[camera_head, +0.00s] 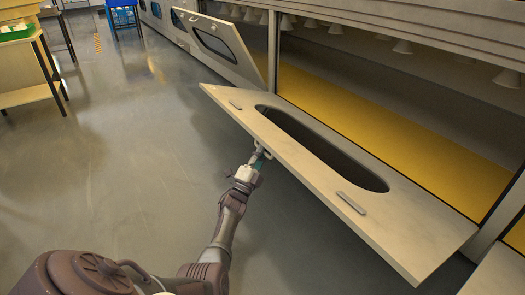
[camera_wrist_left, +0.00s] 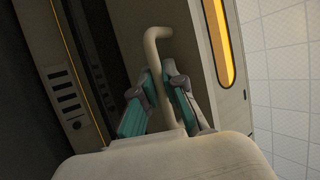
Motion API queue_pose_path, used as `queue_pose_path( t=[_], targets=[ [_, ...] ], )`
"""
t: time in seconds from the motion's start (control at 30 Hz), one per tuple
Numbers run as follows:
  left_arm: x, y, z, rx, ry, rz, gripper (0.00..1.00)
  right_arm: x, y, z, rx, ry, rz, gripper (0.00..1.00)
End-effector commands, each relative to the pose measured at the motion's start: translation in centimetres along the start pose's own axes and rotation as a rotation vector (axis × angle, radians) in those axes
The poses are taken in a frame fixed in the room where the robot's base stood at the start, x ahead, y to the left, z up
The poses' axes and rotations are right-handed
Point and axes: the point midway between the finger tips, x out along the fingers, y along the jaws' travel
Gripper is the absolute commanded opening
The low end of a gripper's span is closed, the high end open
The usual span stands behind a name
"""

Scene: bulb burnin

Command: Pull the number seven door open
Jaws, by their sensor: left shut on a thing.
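A pale, drop-down door (camera_head: 370,215) with a long oval window opening is swung far down from a cabinet, close to level, in the head view. No number is legible on it. My left gripper (camera_head: 262,152) is at the door's outer edge. In the left wrist view, the two teal-padded fingers of the left gripper (camera_wrist_left: 160,105) are shut around a bent, cream handle bar (camera_wrist_left: 163,70). The door's underside shows there, with its yellow-lit window slot (camera_wrist_left: 218,40). My right gripper is not in view.
Behind the door is an open compartment with a yellow floor (camera_head: 390,120) and several hanging lamp sockets (camera_head: 402,47). Another door (camera_head: 215,42) further back stands partly open. Grey floor (camera_head: 130,150) is clear left of the door.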

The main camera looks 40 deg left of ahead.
Motion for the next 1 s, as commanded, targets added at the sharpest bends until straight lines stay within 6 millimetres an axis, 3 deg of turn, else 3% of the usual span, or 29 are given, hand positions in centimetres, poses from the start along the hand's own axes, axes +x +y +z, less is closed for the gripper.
queue_pose_path(
  t=[0.03,0.07,0.13,0.57,1.0],
  targets=[
    [0.0,0.3,-0.2,-0.002,0.001,0.007,0.0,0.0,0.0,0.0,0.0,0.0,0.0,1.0],
    [0.0,0.3,-0.2,-0.003,0.001,0.007,0.13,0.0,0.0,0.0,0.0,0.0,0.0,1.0],
    [0.0,0.3,-0.2,-0.003,0.002,0.006,0.22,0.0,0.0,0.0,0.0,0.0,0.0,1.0],
    [0.3,-0.4,-0.2,0.001,0.003,0.001,0.22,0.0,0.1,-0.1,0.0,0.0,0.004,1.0],
    [4.4,-6.8,-2.0,0.002,0.007,-0.003,0.22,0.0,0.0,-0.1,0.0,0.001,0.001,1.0]
  ],
)
